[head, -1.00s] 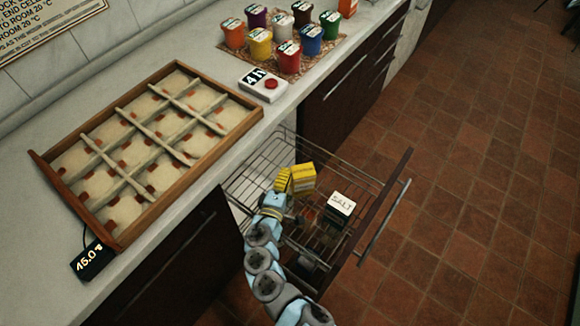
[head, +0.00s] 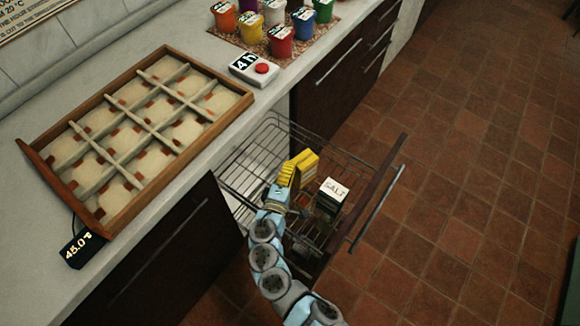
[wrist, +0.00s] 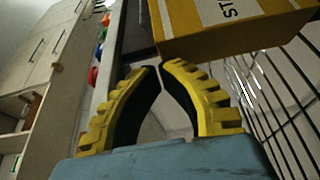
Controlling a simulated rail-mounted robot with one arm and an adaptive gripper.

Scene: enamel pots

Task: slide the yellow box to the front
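The yellow box (head: 307,162) stands in the pulled-out wire drawer (head: 262,143), towards its far side. My gripper (head: 292,168) is in the drawer at the box's left side, the side towards the cabinet. In the wrist view, the yellow fingers of my gripper (wrist: 161,66) have their tips almost together, with nothing held between them. The yellow box (wrist: 225,28) lies just beyond the tips, up and to the right, with part of a label showing. The tips look at or very near its face; contact cannot be told for sure.
A dark box marked SALT (head: 331,193) stands in the drawer nearer the camera and nearer the drawer front (head: 368,197). Wire bars (wrist: 265,85) run along the right in the wrist view. A wooden tray (head: 205,143), timer (head: 254,69) and coloured pots are on the counter.

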